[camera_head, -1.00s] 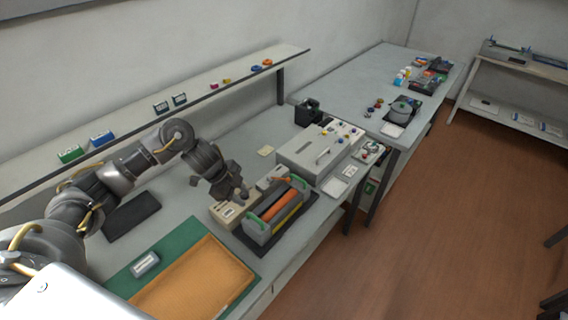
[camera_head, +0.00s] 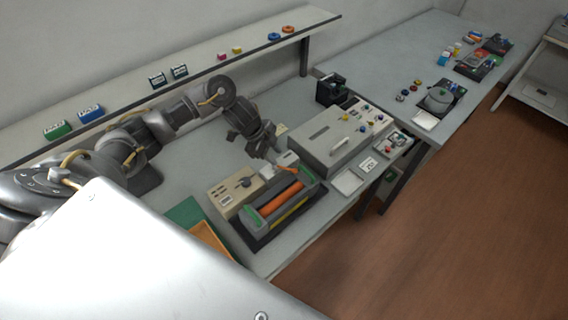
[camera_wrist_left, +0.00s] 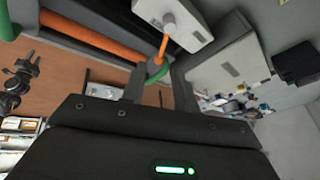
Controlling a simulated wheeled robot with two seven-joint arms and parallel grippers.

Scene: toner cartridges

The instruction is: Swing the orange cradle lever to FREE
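The cradle (camera_head: 257,226) is a grey unit with green ends, holding an orange roller (camera_head: 281,197), on a dark mat. The thin orange lever (camera_wrist_left: 163,46) comes from a knob on a pale box (camera_wrist_left: 187,24) beside the cradle; in the head view the box (camera_head: 287,158) is partly behind my gripper. My left gripper (camera_head: 267,150) is just behind and above this box. In the left wrist view its fingers (camera_wrist_left: 157,84) are apart, with the lever and a green handle (camera_wrist_left: 155,73) showing between and beyond them. No contact can be made out. A dark jointed part, probably my right arm, shows at the left edge.
A beige box (camera_head: 236,189) stands left of the cradle. A large grey-white machine (camera_head: 318,139) stands close to its right. A shelf (camera_head: 205,73) with small boxes runs along the wall. The bench front edge drops to the floor.

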